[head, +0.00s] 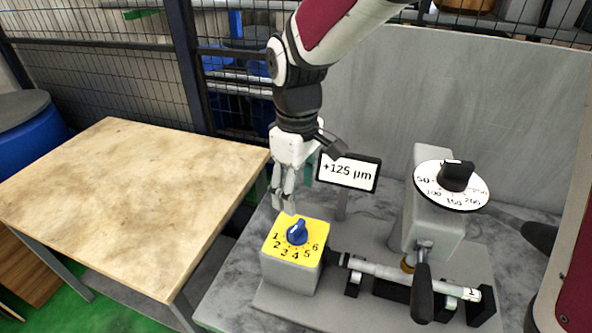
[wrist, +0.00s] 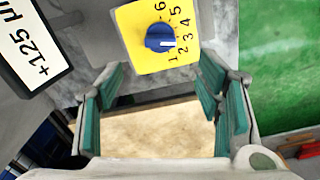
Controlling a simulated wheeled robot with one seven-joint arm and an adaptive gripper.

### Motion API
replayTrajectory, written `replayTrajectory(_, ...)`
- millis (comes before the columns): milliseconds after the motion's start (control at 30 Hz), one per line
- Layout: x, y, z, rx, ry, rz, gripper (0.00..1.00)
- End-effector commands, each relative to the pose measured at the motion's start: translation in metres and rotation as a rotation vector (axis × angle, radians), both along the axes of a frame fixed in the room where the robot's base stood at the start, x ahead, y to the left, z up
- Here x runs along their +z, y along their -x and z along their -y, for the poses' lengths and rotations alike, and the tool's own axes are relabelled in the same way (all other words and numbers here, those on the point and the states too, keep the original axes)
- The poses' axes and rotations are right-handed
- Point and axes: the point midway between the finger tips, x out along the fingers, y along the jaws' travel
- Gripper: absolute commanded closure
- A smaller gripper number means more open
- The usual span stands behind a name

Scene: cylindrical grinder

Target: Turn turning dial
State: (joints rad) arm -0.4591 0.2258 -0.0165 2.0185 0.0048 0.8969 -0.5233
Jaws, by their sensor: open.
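A blue knob (head: 297,231) sits on a yellow plate (head: 279,247) numbered 1 to 6, on top of a grey box. A second, black dial knob (head: 457,175) sits on a white round scale (head: 431,182) marked 50 to 250, on the grinder at the right. My gripper (head: 283,203) is open and empty, pointing down just above and left of the blue knob, apart from it. Its green-padded fingers (wrist: 160,95) are spread wide.
A display (head: 347,173) reading "+125 µm" stands right of my gripper, close to it. A wooden table (head: 130,200) is at the left. A shaft (head: 395,272) and a black handle (head: 422,292) lie right of the box.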

Motion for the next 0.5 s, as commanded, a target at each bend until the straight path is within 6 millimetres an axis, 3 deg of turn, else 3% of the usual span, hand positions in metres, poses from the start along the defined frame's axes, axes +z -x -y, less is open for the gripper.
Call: replayTrajectory(500,-0.097,0.002,0.001,-0.001,0.002,-0.004,0.4)
